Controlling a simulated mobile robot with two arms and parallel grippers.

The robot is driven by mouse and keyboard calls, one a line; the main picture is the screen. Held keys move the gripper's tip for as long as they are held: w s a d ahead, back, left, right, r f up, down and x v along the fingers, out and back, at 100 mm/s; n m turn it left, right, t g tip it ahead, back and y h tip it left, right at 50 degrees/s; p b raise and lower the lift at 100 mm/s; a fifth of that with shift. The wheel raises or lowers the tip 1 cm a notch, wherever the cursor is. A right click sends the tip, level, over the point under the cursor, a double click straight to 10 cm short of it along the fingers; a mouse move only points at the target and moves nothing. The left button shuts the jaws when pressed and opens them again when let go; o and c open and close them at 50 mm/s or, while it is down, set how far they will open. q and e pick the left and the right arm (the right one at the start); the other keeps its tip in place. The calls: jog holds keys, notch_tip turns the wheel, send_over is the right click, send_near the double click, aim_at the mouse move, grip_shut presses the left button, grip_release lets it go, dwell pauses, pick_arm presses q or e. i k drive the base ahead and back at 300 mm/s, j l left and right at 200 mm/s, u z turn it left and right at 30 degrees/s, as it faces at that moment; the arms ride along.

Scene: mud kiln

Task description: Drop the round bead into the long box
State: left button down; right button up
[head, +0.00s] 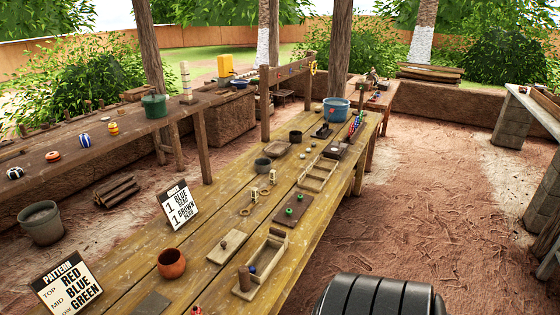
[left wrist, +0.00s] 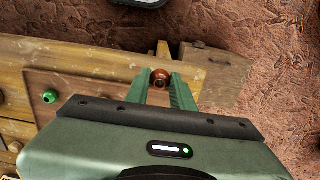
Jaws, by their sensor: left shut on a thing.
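My left gripper (left wrist: 162,84) shows only in the left wrist view. Its green fingers are shut on a round reddish-brown bead (left wrist: 160,77) with a dark hole, beyond the table's edge or near it. In the head view, an open long wooden box (head: 276,275) stands on the near part of the table. A blue bead (head: 252,269) and a brown cylinder (head: 244,279) are at its near end. A second long wooden tray (head: 318,180) lies farther back; I cannot tell which one the task means. My right gripper is not in view.
A dark board (head: 309,214) holds green beads. A green bead on a brown board (left wrist: 85,88) shows in the left wrist view. A clay pot (head: 171,263), small wooden block (head: 228,246), sign cards (head: 178,207) and blue bucket (head: 336,110) stand on the table. Open dirt floor lies right.

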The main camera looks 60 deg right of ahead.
aim_at(261, 268)
jog(key=l, duration=0.75)
jog(key=k+l, duration=0.15)
jog(key=l, duration=1.4)
jog(key=k+l, duration=0.15)
jog(key=l, duration=0.65)
